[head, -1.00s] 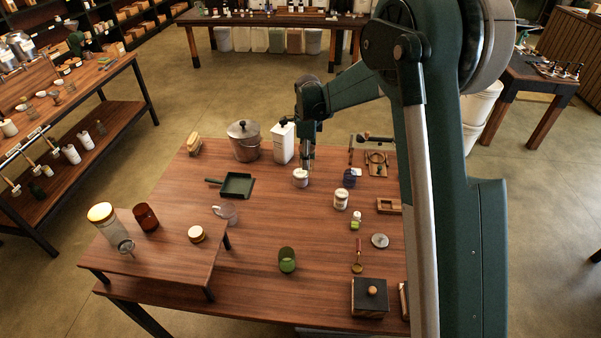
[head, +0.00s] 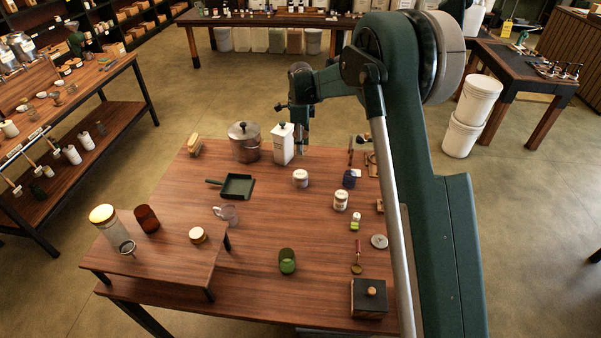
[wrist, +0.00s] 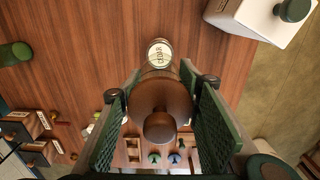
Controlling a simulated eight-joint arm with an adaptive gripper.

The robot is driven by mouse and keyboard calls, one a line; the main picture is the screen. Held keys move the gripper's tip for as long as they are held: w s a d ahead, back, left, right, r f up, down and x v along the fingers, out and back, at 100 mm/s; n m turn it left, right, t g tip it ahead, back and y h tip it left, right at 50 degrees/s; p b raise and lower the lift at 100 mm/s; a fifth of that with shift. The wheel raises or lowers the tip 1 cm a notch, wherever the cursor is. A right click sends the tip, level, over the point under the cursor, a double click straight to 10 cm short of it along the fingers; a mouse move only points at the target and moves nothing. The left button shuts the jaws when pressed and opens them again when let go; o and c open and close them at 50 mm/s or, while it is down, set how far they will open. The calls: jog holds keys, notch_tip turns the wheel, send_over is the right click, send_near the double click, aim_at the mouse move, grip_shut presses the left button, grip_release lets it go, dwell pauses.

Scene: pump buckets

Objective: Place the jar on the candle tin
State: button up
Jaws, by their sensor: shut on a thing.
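The jar (wrist: 160,110) shows in the wrist view as a round brown body topped by a brown knob. My gripper (wrist: 162,95) is shut on it, with one green padded finger on each side. A small white tin (head: 300,178), which I take for the candle tin, stands upright just in front of and below my gripper. A round cream label reading CEDAR (wrist: 160,53) shows beyond the jar, partly covered.
A white canister (head: 283,144) and a lidded pot (head: 244,142) stand close on the left. A dark blue cup (head: 349,178) and another white labelled container (head: 341,200) stand to the right. A green pan (head: 237,187) lies left. Bare tabletop lies in the middle.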

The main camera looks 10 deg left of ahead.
jog(key=shift+f, duration=3.1)
jog(key=shift+f, duration=1.85)
jog(key=shift+f, duration=0.15)
jog(key=o, duration=1)
notch_tip(320, 180, up, 12)
jog(key=shift+r, duration=0.15)
